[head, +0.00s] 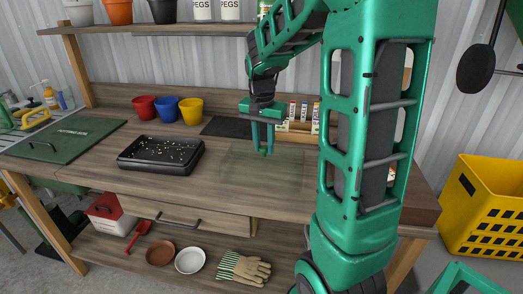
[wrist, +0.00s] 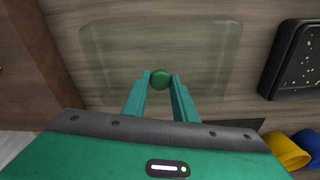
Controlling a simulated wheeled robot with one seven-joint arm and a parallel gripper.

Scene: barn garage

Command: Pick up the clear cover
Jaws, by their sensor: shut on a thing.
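The clear cover (head: 240,172) is a see-through, faintly tinted rectangle over the wooden workbench, right of the black seed tray. In the wrist view the cover (wrist: 205,48) spreads out beyond my fingers, with a round green knob (wrist: 160,79) on top. My gripper (head: 264,152) points down over the cover. In the wrist view my gripper (wrist: 160,82) is shut on the knob, one finger on each side. I cannot tell whether the cover rests on the bench or is slightly raised.
The black seed tray (head: 160,166) sits to the left. Red (head: 144,107), blue (head: 167,109) and yellow (head: 190,111) pots stand behind it. A wooden box with seed packets (head: 295,130) is behind my gripper. Bare bench lies in front.

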